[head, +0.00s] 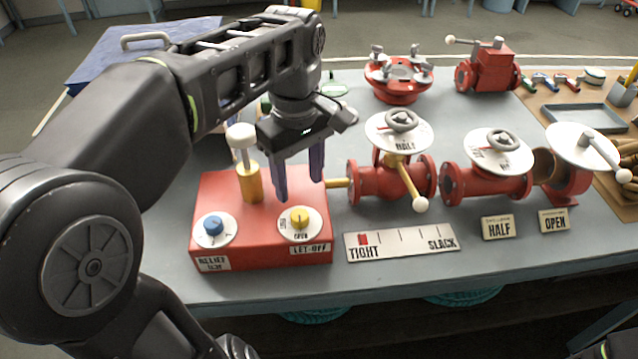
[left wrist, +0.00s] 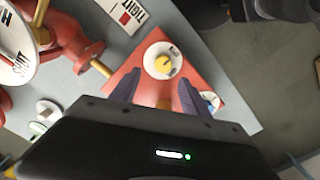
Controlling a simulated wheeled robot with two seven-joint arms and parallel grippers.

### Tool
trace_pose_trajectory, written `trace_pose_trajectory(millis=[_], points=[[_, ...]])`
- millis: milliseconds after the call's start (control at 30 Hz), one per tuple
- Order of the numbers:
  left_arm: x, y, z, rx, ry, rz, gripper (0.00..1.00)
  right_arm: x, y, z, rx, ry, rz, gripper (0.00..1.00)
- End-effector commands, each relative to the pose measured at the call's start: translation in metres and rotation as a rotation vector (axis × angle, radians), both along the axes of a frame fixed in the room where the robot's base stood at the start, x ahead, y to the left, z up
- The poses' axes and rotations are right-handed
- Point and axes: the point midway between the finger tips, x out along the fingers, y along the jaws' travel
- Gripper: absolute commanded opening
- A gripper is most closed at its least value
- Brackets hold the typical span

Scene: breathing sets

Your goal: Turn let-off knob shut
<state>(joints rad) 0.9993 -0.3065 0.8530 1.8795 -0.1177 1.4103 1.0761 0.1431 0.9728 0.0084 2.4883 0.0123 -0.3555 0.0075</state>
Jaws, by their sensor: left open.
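The yellow let-off knob (head: 299,216) sits on a white dial (head: 313,229) at the front right of the red box (head: 262,250), above the LET-OFF label. The dial carries small lettering; I cannot tell surely which mark the knob points to. My left gripper (head: 299,188) is open and empty, pointing down just above and behind the knob, apart from it. In the left wrist view the knob (left wrist: 163,64) shows beyond the spread purple fingers (left wrist: 156,88), roughly between them. My right gripper is not in view.
A blue knob (head: 213,226) and a yellow post with a white cap (head: 243,140) share the box. Red valves with white discs (head: 502,151) stand to the right. A TIGHT-SLACK plate (head: 400,242) lies close to the box. Air above the front table edge is clear.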

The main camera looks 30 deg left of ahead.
Motion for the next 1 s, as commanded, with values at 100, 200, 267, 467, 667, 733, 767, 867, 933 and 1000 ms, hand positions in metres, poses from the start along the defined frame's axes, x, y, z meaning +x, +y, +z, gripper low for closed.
trace_pose_trajectory(millis=[100, 200, 267, 467, 667, 733, 767, 867, 933, 1000], points=[[0.0, 0.0, 0.0, 0.001, 0.0, 0.0, 0.54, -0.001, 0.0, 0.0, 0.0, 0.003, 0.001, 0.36], [0.0, 0.0, 0.0, 0.0, 0.0, 0.0, 0.54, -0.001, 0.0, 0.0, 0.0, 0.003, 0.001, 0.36], [0.0, 0.0, 0.0, 0.0, 0.0, 0.0, 0.54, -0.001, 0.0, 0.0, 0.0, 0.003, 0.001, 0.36], [0.0, 0.0, -0.008, 0.0, 0.002, 0.001, 0.54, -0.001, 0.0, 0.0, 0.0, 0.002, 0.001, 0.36], [-0.001, 0.0, -0.034, -0.001, 0.004, 0.0, 0.54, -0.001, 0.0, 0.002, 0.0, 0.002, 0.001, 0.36], [-0.001, 0.0, -0.046, -0.001, 0.004, 0.001, 0.54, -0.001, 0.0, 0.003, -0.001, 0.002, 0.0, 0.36], [-0.001, 0.0, -0.051, -0.001, 0.004, 0.001, 0.54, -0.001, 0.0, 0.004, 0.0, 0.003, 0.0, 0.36], [-0.001, 0.0, -0.065, -0.001, 0.004, 0.0, 0.54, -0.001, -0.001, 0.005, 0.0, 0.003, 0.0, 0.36], [-0.001, 0.0, -0.072, -0.001, 0.004, 0.0, 0.54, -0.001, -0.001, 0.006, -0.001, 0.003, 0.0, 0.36], [0.0, 0.0, -0.076, -0.001, 0.001, -0.001, 0.54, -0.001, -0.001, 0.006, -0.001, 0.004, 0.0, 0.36]])
